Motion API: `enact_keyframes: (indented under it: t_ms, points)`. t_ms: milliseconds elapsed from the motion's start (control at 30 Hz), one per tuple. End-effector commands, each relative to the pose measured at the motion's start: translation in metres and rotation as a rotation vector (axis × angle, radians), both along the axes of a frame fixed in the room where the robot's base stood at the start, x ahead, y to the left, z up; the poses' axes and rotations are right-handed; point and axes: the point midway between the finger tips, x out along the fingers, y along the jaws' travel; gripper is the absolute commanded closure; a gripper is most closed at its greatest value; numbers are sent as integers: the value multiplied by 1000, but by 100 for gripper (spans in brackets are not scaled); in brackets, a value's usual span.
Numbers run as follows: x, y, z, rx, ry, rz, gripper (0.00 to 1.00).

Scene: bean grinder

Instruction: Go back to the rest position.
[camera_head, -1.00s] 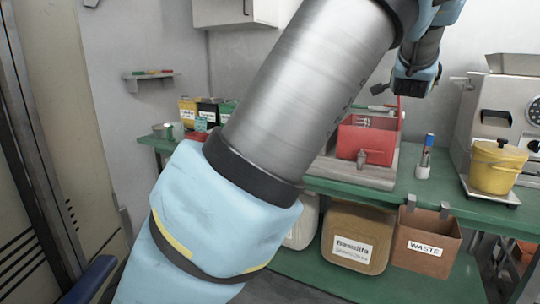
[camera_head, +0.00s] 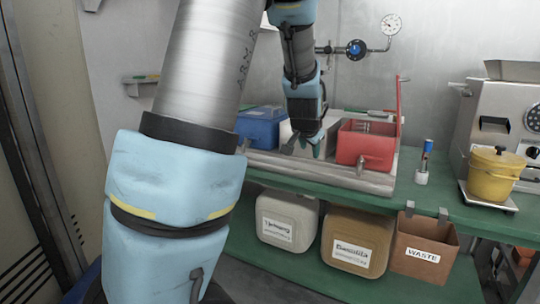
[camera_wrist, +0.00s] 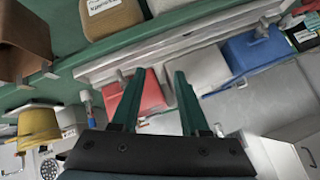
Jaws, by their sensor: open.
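My gripper (camera_head: 308,148) is in front of the bins on the green workbench in the head view, pointing down. In the wrist view my gripper (camera_wrist: 160,95) shows two dark green fingers standing apart with nothing between them. Behind it, the red bin (camera_head: 366,144), a white bin (camera_head: 287,130) and a blue bin (camera_head: 258,128) stand in a row on a grey rack. My arm crosses the left side of the head view and hides part of the bench.
A yellow pot (camera_head: 494,175) stands on a scale by the grey machine (camera_head: 497,119) at right. A WASTE box (camera_head: 423,247) hangs on the bench front (camera_head: 440,190). Two labelled containers, one cream (camera_head: 287,219) and one brown (camera_head: 355,241), sit below. A gauge (camera_head: 391,24) is on the wall.

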Motion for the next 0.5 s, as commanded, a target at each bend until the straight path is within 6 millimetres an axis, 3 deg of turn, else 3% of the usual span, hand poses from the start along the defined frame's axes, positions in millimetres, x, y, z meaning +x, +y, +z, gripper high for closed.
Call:
enact_keyframes:
  t_ms: [33,200,400,500]
  points:
    - [-14,26,-7,-26,75,62,55]
    - [-80,93,-38,-103,323,267,55]
    - [-164,150,-57,-147,558,505,55]
    - [-197,166,-62,-153,635,596,55]
